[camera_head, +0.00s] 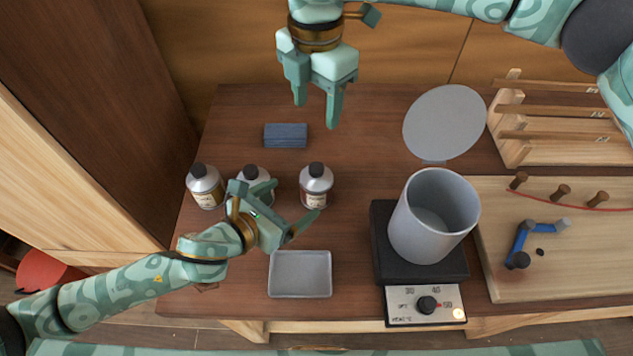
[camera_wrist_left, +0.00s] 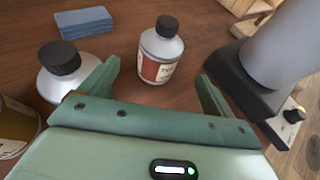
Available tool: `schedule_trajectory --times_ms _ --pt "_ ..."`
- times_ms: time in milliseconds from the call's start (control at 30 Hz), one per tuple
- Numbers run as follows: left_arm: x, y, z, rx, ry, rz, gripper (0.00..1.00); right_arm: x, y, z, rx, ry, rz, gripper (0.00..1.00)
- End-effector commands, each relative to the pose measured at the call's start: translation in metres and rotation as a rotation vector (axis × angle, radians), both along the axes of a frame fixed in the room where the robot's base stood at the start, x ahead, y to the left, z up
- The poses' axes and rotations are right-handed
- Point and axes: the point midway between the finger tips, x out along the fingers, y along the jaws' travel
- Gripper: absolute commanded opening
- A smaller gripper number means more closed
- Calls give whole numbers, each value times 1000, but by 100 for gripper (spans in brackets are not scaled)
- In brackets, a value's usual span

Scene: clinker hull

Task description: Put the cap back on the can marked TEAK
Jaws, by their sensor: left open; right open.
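Three silvery cans with labels stand on the brown table: a left can (camera_head: 205,188), a middle can (camera_head: 251,173) and a right can (camera_head: 316,186). Each shows a dark top like a cap. In the left wrist view one can (camera_wrist_left: 160,55) has a reddish label starting with T, the rest too small to read, and a black cap (camera_wrist_left: 167,26). I cannot tell which can is TEAK, and see no loose cap for certain. My left gripper (camera_head: 272,204) is open and empty, partly covering the middle can. My right gripper (camera_head: 316,110) is open and empty, above the table's back.
A grey tray (camera_head: 300,292) looks empty. A blue block (camera_head: 285,136) lies behind the cans. A grey pot (camera_head: 409,222) stands on a black heater (camera_head: 385,265), with a round grey lid (camera_head: 444,122) behind. Right are a wooden board (camera_head: 570,278) and rack (camera_head: 515,145).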

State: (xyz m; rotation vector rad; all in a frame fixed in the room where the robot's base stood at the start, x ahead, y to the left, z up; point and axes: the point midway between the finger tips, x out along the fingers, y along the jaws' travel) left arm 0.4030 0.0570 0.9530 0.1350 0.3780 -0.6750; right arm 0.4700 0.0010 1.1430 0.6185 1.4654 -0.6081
Motion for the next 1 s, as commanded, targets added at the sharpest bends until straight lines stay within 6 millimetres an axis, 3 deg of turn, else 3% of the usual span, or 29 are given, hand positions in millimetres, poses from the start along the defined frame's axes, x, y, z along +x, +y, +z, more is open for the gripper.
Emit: schedule_trajectory --times_ms 100,333,1000 --pt "-19 16 11 1 2 0 89 -1 0 9 -1 -4 0 55" --pt "-40 33 21 1 1 0 89 -1 0 13 0 -6 0 55" --pt "-43 35 23 -1 1 0 89 -1 0 14 0 -6 0 55"
